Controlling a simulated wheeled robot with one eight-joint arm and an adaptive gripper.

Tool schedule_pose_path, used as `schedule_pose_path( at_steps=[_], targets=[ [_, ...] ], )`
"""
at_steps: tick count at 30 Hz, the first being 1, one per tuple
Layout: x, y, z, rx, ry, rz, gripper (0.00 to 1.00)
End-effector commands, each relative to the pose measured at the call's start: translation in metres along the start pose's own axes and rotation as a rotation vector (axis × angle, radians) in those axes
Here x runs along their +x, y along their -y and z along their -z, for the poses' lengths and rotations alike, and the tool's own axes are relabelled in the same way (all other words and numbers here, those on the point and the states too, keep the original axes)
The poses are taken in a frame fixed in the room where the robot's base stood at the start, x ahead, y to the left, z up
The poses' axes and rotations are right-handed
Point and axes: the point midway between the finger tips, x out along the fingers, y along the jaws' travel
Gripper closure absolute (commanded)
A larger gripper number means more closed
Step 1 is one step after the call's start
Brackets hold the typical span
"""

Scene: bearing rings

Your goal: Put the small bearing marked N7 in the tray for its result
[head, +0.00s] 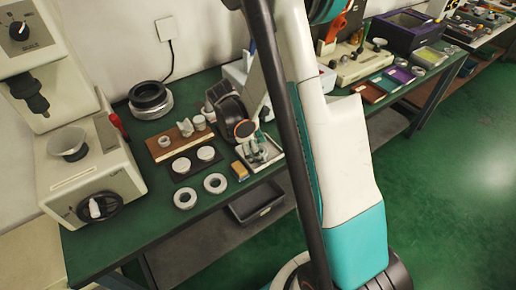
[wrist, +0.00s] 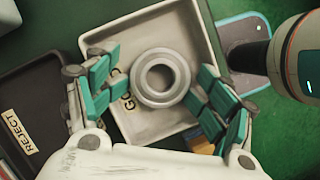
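A grey bearing ring (wrist: 161,78) lies flat in the white tray labelled GOOD (wrist: 187,22) in the wrist view. My gripper (wrist: 157,92) has its two teal fingers spread on either side of the ring. Part of the GOOD label shows between the left finger and the ring; the right finger is very close to the ring, and I cannot tell if it touches. No N7 mark is readable. A dark tray labelled REJECT (wrist: 38,82) is at the left. I cannot clearly make out my gripper in the head view.
In the head view, two pale rings (head: 184,198) (head: 215,183) lie on the green table, and others sit on a dark board (head: 188,178). A wooden block (head: 160,152) holds small parts. A testing machine (head: 95,165) stands at left. A dark cylindrical device (wrist: 249,57) is right of the GOOD tray.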

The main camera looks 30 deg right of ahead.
Motion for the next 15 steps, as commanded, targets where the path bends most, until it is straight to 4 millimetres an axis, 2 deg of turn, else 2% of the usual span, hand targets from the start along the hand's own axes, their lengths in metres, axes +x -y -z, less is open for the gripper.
schedule_pose_path(
  at_steps=[10,15],
  targets=[
    [-0.004,-0.001,0.000,-0.002,-0.001,-0.003,0.30],
    [-0.018,-0.001,-0.006,-0.001,0.000,-0.003,0.30]
  ],
)
